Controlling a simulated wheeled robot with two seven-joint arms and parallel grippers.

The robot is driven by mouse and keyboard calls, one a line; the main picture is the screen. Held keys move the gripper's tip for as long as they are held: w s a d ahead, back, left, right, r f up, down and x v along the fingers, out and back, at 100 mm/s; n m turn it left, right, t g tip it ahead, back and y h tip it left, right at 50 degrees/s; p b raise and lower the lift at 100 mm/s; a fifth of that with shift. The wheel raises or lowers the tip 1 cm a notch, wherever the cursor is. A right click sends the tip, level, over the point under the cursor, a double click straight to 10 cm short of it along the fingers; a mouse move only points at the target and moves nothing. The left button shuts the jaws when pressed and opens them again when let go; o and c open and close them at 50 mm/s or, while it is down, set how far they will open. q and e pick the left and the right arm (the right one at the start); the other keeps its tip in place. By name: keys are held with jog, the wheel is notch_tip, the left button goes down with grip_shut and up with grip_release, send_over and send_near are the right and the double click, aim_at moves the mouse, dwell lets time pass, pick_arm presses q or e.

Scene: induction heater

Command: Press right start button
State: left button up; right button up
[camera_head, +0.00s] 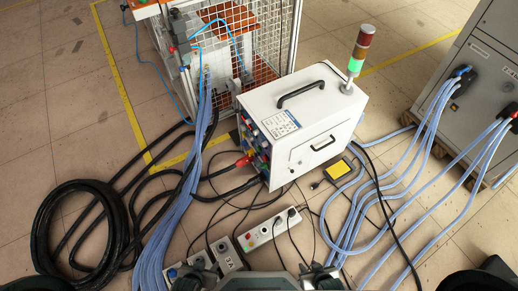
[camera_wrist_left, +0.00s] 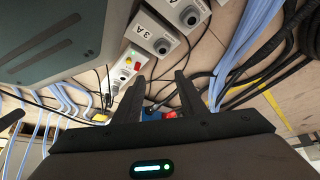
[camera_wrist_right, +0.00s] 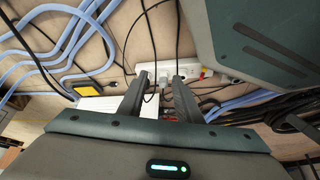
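Small grey boxes with round buttons lie on the floor in the head view; one (camera_head: 228,254) is right of another (camera_head: 200,261). The left wrist view shows two such boxes, one marked 3 A (camera_wrist_left: 153,38) and one beside it (camera_wrist_left: 187,14). I cannot tell which button is the right start button. My left gripper (camera_head: 196,268) is low in the head view near these boxes; its fingers (camera_wrist_left: 157,88) are apart and empty. My right gripper (camera_head: 321,270) is right of the white socket strip (camera_head: 270,230); its fingers (camera_wrist_right: 160,88) are apart and empty.
A white cabinet (camera_head: 310,110) with a signal tower (camera_head: 357,55) lit green stands mid-view. A wire cage (camera_head: 275,30) is behind it, a grey cabinet (camera_head: 490,60) at right. Blue hoses (camera_head: 180,215) and a black cable coil (camera_head: 85,235) cover much floor.

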jog(key=shift+w, duration=0.2)
grip_shut()
pick_arm(q)
jog(key=shift+s+f, duration=0.25)
jog(key=shift+s, duration=0.6)
pick_arm(e)
jog(key=shift+w, duration=0.1)
pick_arm(q)
jog(key=shift+w, duration=0.1)
jog(key=shift+w+r, duration=0.3)
jog(key=shift+w, duration=0.55)
jog(key=shift+s, duration=0.1)
pick_arm(e)
jog(key=shift+s, duration=0.2)
